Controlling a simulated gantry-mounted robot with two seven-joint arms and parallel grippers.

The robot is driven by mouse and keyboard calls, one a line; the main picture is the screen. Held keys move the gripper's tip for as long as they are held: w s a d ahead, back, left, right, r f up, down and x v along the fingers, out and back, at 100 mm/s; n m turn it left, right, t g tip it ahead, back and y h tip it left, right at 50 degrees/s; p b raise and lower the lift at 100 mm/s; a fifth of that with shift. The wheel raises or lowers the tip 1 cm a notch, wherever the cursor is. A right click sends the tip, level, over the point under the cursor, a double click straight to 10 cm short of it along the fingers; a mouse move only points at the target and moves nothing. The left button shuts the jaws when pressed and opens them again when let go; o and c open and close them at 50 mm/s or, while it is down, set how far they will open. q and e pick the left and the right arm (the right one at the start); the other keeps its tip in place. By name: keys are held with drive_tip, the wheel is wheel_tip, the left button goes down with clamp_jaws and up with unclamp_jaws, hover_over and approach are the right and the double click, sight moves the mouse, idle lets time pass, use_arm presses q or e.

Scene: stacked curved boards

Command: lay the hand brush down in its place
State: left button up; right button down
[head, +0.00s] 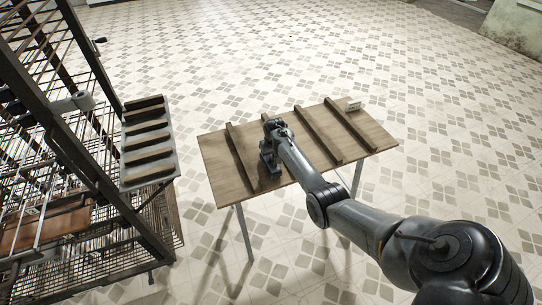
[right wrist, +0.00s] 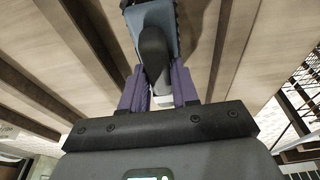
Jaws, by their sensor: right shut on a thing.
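My right gripper (right wrist: 158,90) is shut on the hand brush (right wrist: 154,50); its purple fingers sit on either side of the dark handle. The brush's blue-grey head (right wrist: 148,16) points away from my wrist, with dark bristles at its edge. In the head view my right gripper (head: 268,150) is over the left half of a wooden table (head: 222,150) with raised dark strips (head: 318,134) across it. The gripper is between two strips, and the brush is mostly hidden there. I cannot tell whether the brush touches the tabletop. My left gripper is not in view.
The tiled floor (head: 300,60) beyond is clear.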

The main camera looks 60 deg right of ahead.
drive_tip(key=shift+f+b, duration=0.5)
drive_tip(key=shift+f, duration=0.25)
drive_tip(key=c, duration=0.9)
unclamp_jaws()
drive_tip(key=shift+o, duration=0.6)
drive_tip(key=shift+r+p, duration=0.35)
drive_tip(key=shift+r, duration=0.25)
drive_tip(key=p+v, duration=0.2)
drive_tip(key=v, duration=0.7)
drive_tip(key=shift+s+a+r, duration=0.15)
drive_tip(key=shift+s+r, duration=0.05)
drive_tip(key=shift+r, duration=0.15)
